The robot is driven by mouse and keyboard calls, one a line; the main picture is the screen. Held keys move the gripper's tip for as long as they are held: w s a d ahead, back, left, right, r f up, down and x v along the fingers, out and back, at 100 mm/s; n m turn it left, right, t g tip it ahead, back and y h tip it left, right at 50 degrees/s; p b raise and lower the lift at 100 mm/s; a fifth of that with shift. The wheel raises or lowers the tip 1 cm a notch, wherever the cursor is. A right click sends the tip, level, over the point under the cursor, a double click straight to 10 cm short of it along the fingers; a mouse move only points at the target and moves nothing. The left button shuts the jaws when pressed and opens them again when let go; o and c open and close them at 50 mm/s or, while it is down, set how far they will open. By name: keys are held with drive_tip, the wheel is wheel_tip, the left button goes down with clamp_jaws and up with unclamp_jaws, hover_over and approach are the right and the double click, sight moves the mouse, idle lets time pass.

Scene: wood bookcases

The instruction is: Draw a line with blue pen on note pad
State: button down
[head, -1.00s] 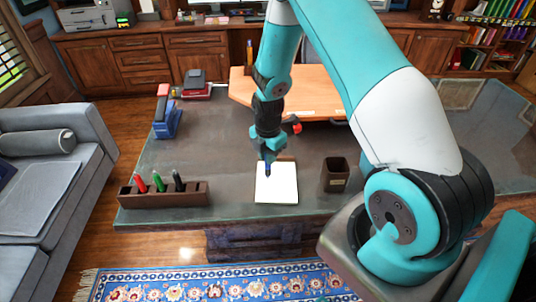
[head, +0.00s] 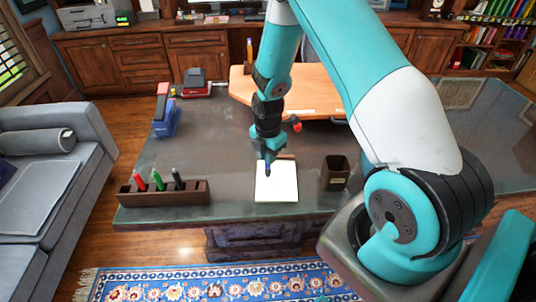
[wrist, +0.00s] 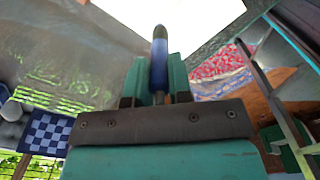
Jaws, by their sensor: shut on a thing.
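The white note pad (head: 280,186) lies flat near the front edge of the dark desk. My gripper (head: 267,161) points down over the pad's upper left part and is shut on the blue pen (head: 267,169). In the wrist view the blue pen (wrist: 159,58) stands out between the two teal fingers (wrist: 159,80), its tip end over the white pad (wrist: 195,14). I cannot tell whether the tip touches the paper. No clear line shows on the pad.
A dark pen holder (head: 165,195) with red, green and black pens stands left of the pad. A dark cup (head: 336,172) stands to its right. A blue and red stapler-like object (head: 165,117) is further back left. The desk (head: 215,150) between is mostly clear.

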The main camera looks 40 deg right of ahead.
drive_tip(key=shift+f, duration=0.3)
drive_tip(key=shift+s+d, duration=0.1)
idle(0.4)
drive_tip(key=shift+s+d, duration=0.4)
drive_tip(key=shift+d, duration=0.05)
drive_tip(key=shift+d, duration=0.1)
drive_tip(key=shift+s+d, duration=0.45)
drive_tip(key=shift+s+d, duration=0.45)
drive_tip(key=shift+d, duration=0.1)
drive_tip(key=shift+s+d, duration=0.1)
drive_tip(key=shift+s+d, duration=0.3)
drive_tip(key=shift+d, duration=0.1)
